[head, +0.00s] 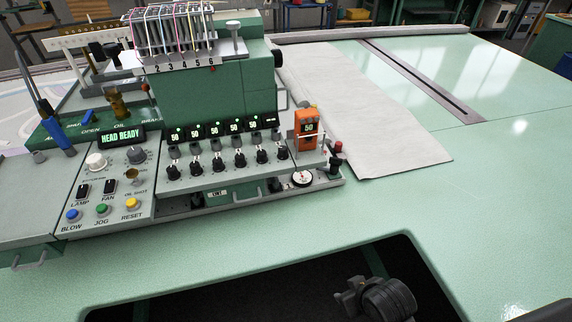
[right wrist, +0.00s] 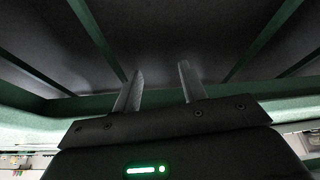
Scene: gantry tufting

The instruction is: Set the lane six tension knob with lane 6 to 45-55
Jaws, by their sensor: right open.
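The lane six tension knob (head: 283,153) is the rightmost black knob in the row on the grey tufting machine panel. The small display above it (head: 270,121) shows dashes, while the other lane displays (head: 204,132) read 50. An orange handheld gauge (head: 307,130) reading 50 stands at the right end of the row, close to knob six. My right gripper (right wrist: 158,80) is open and empty in the right wrist view, its two fingers apart. In the head view, a dark part of my right arm (head: 375,300) is low, over the table cut-out, well away from the knob. My left gripper is not in view.
The control panel (head: 120,172) on the left has a HEAD READY screen and coloured buttons. A round dial (head: 302,179) and a small red-topped post (head: 336,147) are right of the knobs. White cloth (head: 365,120) lies on the green table (head: 480,200); the table's front right is clear.

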